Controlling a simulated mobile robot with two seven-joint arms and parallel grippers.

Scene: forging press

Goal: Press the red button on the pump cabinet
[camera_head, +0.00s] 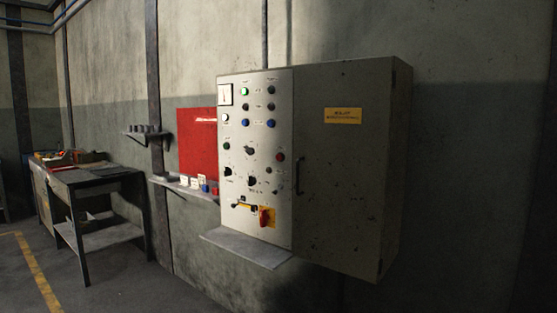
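The pump cabinet (345,175) is a grey metal box on the wall in the middle of the head view. Its left part is a lighter control panel (255,165) with several green, blue, black and white buttons and knobs. A round red button (281,157) sits at the panel's right side, about mid-height. A red rotary switch (266,217) on a yellow plate is near the panel's bottom. Neither of my grippers shows in this view, so their state is hidden.
A small grey shelf (246,248) juts out below the panel. A red board (198,142) and a ledge with small items (184,185) are on the wall to the left. A dark workbench (95,180) stands farther left. The floor before it is clear.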

